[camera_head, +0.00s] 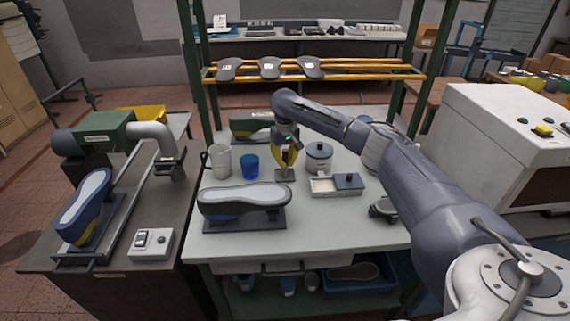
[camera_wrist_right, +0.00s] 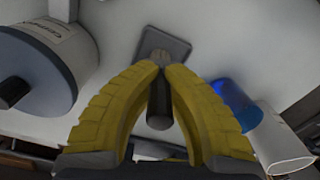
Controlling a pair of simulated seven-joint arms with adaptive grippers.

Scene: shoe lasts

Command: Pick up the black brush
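The black brush (camera_wrist_right: 160,108) stands upright between the yellow fingers in the right wrist view, its dark handle pointing toward the camera. Its pale bristle end is near the fingertips, over a small grey plate (camera_wrist_right: 178,44). My right gripper (camera_head: 285,166) points down over this plate (camera_head: 284,176) on the white table in the head view. Its fingertips (camera_wrist_right: 164,69) come together around the brush's lower part and look closed on it. The gripper hides most of the brush in the head view. My left gripper is not in view.
A blue cup (camera_head: 249,166) and a white mug (camera_head: 220,161) stand left of the gripper. A lidded grey pot (camera_head: 319,157) and a tray (camera_head: 325,188) are to its right. A shoe last on a stand (camera_head: 243,202) lies in front.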

